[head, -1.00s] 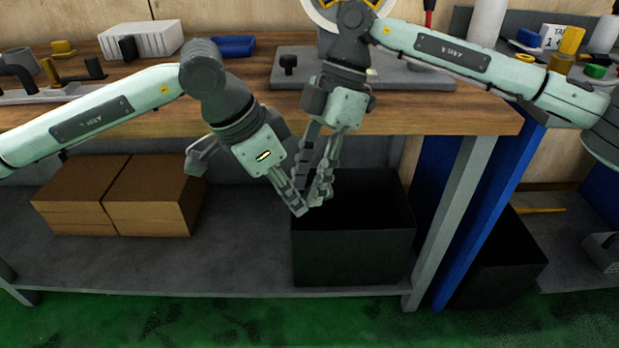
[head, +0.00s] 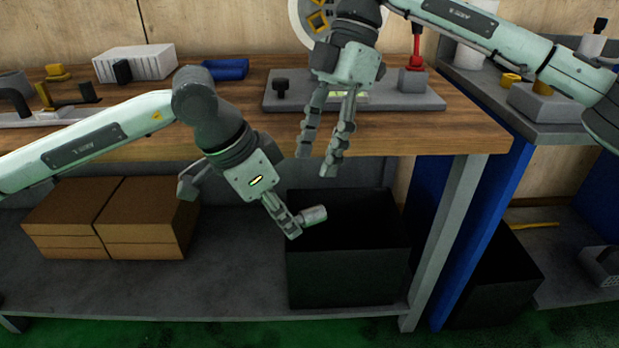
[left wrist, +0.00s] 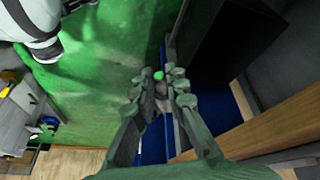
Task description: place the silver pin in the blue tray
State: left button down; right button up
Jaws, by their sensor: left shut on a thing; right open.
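The silver pin (head: 314,215) is a short grey cylinder, seen in the head view at the fingertips of my left gripper (head: 290,224). That gripper is shut on it and holds it in front of the bench, above the black bin. In the left wrist view, the left fingers (left wrist: 161,92) are close together and the pin between them is hard to make out. My right gripper (head: 318,165) is open and empty, above the pin and apart from it. The blue tray (head: 225,69) lies at the back of the wooden bench top, up and left of both grippers.
A white ribbed box (head: 135,64) stands left of the tray. The grey grinder base (head: 410,95) is on the bench at right. The bench's front edge (head: 240,145) lies behind the left gripper. Below are cardboard boxes (head: 150,218) and the black bin (head: 345,265).

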jog(key=w+a+r+n+h, duration=0.1)
jog(key=w+a+r+n, duration=0.1)
jog(key=a+r+n, duration=0.75)
pick_arm(q)
jog(key=s+a+r+n+t+y, duration=0.1)
jog(key=a+r+n+t+y, duration=0.1)
jog(key=a+r+n, duration=0.5)
notch_tip(320, 180, up, 4)
jog(key=shift+s+a+f+n, duration=0.1)
jog(key=shift+s+a+n, duration=0.3)
jog(key=shift+n, duration=0.2)
pick_arm(e)
jog(key=s+a+f+m, duration=0.1)
jog(key=s+f, duration=0.3)
jog(key=f, duration=0.5)
jog(key=shift+s+m+g, duration=0.15)
jog(key=shift+m+g, duration=0.25)
jog(key=shift+m, duration=0.45)
jog(key=shift+r, duration=0.1)
jog(key=shift+c, duration=0.3)
jog(key=shift+d, duration=0.1)
grip_shut()
